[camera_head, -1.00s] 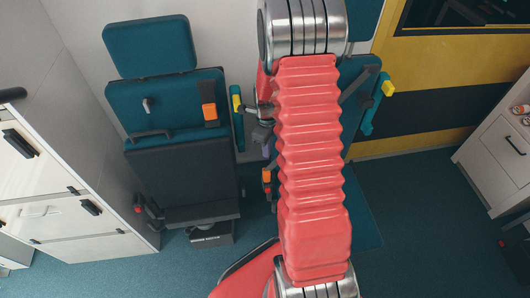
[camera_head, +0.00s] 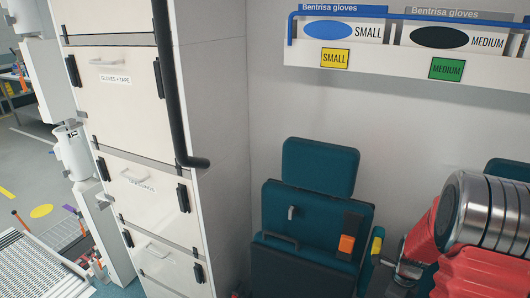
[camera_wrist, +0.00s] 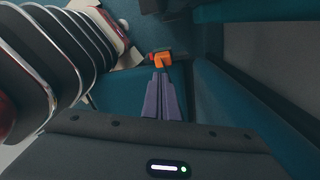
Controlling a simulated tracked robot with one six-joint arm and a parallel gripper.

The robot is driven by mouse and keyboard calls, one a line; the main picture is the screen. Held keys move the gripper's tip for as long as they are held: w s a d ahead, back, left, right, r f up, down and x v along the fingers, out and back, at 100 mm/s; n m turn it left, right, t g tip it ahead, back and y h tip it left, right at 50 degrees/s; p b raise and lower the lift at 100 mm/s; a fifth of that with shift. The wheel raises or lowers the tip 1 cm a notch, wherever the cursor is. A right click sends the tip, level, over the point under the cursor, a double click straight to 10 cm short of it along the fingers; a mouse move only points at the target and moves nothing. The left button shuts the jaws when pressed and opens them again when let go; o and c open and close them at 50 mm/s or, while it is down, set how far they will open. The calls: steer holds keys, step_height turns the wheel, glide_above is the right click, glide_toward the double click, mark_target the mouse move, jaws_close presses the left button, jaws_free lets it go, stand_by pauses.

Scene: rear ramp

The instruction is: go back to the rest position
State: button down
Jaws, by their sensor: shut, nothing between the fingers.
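My gripper (camera_wrist: 161,80) shows in the wrist view as two purple-grey fingers lying together, shut and empty. Just beyond the fingertips is an orange seat-belt buckle (camera_wrist: 162,57) with some red and green beside it; I cannot tell whether the tips touch it. In the head view my red-sleeved arm with its metal joint rings fills the lower right, and my gripper is out of sight there. No marked rest place shows.
A teal folding seat (camera_head: 315,225) stands against the wall beside my arm. A white drawer cabinet (camera_head: 125,105) with a black rail (camera_head: 172,90) stands at the left. A glove-box rack (camera_head: 400,60) hangs above. Open floor (camera_head: 40,190) shows at far left.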

steer(key=s+a+r+n+t, duration=0.2)
steer(key=s+a+r+n, duration=0.4)
steer(key=r+n, duration=0.3)
steer(key=s+a+r+n+t, duration=0.2)
steer(key=s+a+r+n, duration=0.4)
steer(key=a+r+n, duration=0.3)
steer(key=s+a+r+n+t, duration=0.2)
steer(key=s+a+r+n, duration=0.4)
steer(key=r, duration=0.8)
steer(key=a+n, duration=0.1)
steer(key=n, duration=0.2)
steer(key=shift+a+r, duration=0.2)
steer(key=shift+a, duration=0.15)
steer(key=shift+w+a+f, duration=0.15)
steer(key=shift+w, duration=0.3)
steer(key=shift+w+a, duration=0.1)
steer(key=shift+w, duration=0.05)
